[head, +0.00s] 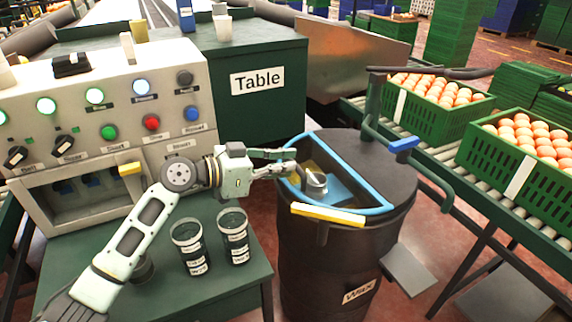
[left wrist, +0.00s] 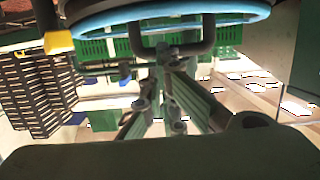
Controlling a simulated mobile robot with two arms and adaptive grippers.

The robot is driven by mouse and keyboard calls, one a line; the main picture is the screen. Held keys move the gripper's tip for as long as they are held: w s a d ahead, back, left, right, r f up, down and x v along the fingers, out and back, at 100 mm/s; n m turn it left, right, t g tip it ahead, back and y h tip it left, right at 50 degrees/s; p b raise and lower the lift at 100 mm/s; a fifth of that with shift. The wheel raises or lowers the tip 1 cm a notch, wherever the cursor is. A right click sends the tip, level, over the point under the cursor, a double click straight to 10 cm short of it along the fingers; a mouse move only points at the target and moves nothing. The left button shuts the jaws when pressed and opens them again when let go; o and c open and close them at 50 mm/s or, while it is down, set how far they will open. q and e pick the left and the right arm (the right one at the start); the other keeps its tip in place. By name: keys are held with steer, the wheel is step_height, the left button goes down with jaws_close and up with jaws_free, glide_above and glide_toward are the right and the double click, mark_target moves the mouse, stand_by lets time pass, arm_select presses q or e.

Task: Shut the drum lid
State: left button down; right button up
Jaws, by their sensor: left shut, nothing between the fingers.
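The dark drum (head: 322,250) with a "Wax" label stands right of my left arm. Its top is dark on the right half. The front-left half is an opening edged by a blue D-shaped rim (head: 378,209), with a metal piece and something blue inside. A yellow bar (head: 328,215) sits at the front edge. I cannot tell for certain which part is the lid. My left gripper (head: 290,161) is shut and empty at the rim's left side; contact is unclear. In the left wrist view its fingers (left wrist: 165,100) are below the blue rim (left wrist: 215,22). My right gripper is not in view.
A dark bent frame with a blue grip (head: 404,145) rises by the drum's right side. Two cups (head: 188,248) stand on the green table (head: 238,285) beside my left arm. A control panel (head: 120,110) is behind.

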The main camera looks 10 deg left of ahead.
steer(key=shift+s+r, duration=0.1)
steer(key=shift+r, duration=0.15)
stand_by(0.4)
